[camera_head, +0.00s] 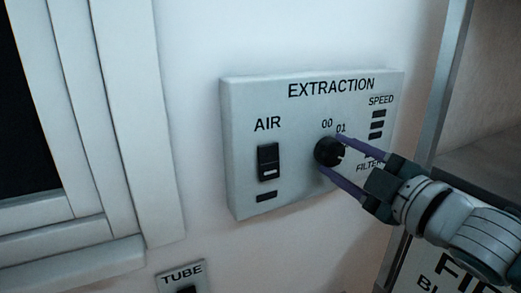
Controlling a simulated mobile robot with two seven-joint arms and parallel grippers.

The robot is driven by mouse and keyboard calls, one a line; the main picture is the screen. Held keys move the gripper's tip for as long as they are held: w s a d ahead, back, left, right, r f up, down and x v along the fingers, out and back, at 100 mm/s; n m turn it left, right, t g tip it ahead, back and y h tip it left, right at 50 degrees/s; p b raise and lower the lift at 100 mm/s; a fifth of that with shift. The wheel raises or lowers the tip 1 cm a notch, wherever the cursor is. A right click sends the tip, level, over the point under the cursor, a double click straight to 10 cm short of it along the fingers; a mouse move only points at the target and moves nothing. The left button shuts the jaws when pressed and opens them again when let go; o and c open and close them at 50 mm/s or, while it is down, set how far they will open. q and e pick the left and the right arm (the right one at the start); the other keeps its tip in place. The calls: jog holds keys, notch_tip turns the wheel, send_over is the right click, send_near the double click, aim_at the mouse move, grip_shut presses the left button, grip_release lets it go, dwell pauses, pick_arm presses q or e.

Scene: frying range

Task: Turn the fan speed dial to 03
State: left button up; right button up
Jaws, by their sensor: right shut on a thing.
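The fan speed dial (327,152) is a round black knob on the pale grey EXTRACTION panel (243,195) on the wall. The marks 00 and 01 show above and to the upper right of it. A small white mark shows on its right side. Other numbers are hidden or not legible behind my gripper. My right gripper (332,153) comes in from the lower right. Its two purple fingers are shut on the dial, one above and one below. My left gripper is not in view.
A black AIR rocker switch (268,162) sits left of the dial. SPEED bars (377,124) are at the panel's upper right. A TUBE switch plate (183,278) is below. A window frame (125,120) stands at left. A sign and cabinet edge are at right.

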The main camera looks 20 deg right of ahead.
jog(key=shift+m, duration=1.6)
jog(key=o, duration=1.4)
jog(key=shift+c, duration=0.2)
jog(key=shift+s, duration=0.1)
